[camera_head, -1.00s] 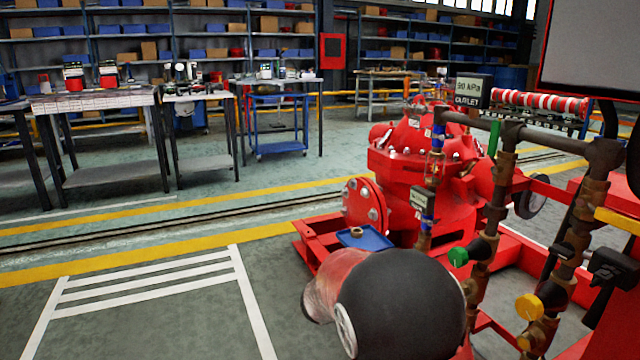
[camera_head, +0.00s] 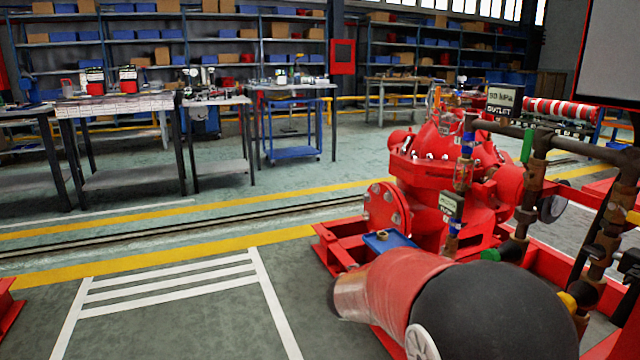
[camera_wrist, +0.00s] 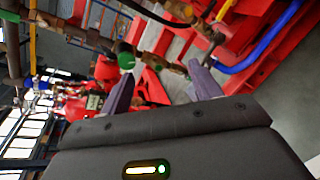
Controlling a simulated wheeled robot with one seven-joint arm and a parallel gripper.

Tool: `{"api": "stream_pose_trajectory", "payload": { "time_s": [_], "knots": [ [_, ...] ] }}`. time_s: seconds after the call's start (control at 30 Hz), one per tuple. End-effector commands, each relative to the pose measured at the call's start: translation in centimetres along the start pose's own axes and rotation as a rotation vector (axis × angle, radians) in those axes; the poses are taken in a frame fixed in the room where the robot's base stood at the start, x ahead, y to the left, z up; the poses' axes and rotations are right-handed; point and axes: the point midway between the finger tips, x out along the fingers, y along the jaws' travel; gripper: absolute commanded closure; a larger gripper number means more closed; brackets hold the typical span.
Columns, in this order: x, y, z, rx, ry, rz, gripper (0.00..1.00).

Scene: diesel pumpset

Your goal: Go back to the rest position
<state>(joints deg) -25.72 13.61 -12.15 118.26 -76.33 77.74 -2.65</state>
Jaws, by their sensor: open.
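My gripper (camera_wrist: 163,82) shows in the wrist view with its two dark fingers spread apart and nothing between them. The view there is tilted. Red pump parts, brown pipework and a green valve knob (camera_wrist: 126,61) lie beyond the fingers, apart from them as far as I can tell. In the head view my arm, a red sleeve and a black rounded joint, fills the lower right. The gripper itself is not visible there. The red pumpset (camera_head: 447,150) stands just beyond the arm. Whether the arm touches it I cannot tell.
A blue tray (camera_head: 390,243) sits on the pump frame. Pipes with a green knob (camera_head: 490,255) and a yellow knob (camera_head: 568,302) stand at right. Workbenches (camera_head: 120,106) and a blue trolley (camera_head: 290,153) are farther back. The striped floor (camera_head: 180,300) at left is clear.

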Motion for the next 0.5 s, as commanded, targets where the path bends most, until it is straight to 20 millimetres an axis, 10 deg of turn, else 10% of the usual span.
{"api": "stream_pose_trajectory", "payload": {
  "time_s": [0.27,0.5],
  "knots": [
    [-0.4,-4.4,6.0,0.221,0.14,-0.314,0.37],
    [-5.2,-9.9,11.6,0.6,0.375,-0.706,0.37]
  ]
}}
